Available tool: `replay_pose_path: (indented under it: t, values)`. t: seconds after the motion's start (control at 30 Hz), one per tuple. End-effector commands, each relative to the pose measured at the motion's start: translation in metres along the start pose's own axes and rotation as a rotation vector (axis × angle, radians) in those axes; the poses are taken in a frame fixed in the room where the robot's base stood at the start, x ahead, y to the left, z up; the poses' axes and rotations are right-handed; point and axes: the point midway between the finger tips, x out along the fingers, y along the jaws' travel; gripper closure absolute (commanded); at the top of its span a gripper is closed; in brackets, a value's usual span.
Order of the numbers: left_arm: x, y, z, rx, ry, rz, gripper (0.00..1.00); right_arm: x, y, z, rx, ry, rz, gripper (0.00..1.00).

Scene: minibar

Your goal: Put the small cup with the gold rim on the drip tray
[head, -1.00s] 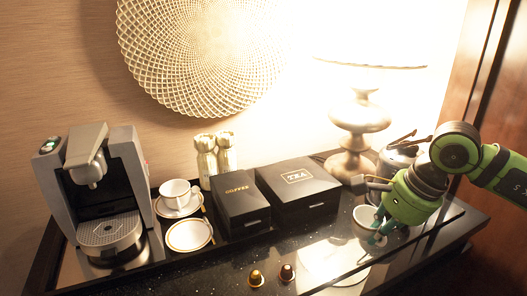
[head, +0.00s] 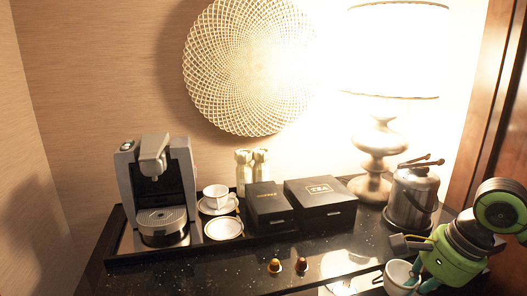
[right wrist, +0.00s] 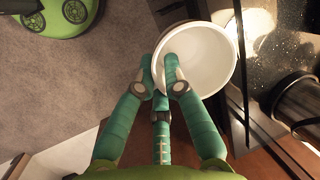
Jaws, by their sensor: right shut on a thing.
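A white cup (head: 397,277) is at the bottom right of the head view, held by my right gripper (head: 412,283). In the right wrist view the gripper (right wrist: 161,82) is shut on the wall of the cup (right wrist: 208,58), whose mouth faces the camera. The colour of its rim is not clear. The cup is at the counter's front edge, with carpet visible below. The drip tray (head: 160,216) is the metal grate at the foot of the grey coffee machine (head: 183,180), at left. It looks empty. My left gripper is not in view.
Another white cup (head: 215,197) stands on a saucer beside the machine, with an empty gold-rimmed saucer (head: 224,229) in front. Black coffee (head: 268,204) and tea (head: 321,206) boxes, an ice bucket (head: 413,198) and a lamp stand further right. Two capsules (head: 275,266) (head: 302,265) lie on the front counter.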

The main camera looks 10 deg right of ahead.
Motion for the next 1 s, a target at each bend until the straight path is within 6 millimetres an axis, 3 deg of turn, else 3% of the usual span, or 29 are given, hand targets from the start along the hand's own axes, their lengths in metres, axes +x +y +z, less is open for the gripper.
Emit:
replay_pose_path:
  t: [0.17,0.5,0.7,1.0]
  values:
    - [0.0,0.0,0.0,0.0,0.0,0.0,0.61,0.033,-0.006,0.026,-0.25,-0.086,0.04,1.0]
    - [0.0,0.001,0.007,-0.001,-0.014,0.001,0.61,0.104,-0.01,0.108,-0.962,-0.306,0.145,1.0]
    - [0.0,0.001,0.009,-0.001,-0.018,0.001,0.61,0.121,-0.007,0.134,-1.182,-0.369,0.18,1.0]
    - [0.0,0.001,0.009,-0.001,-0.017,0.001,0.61,0.124,-0.006,0.138,-1.223,-0.381,0.186,1.0]
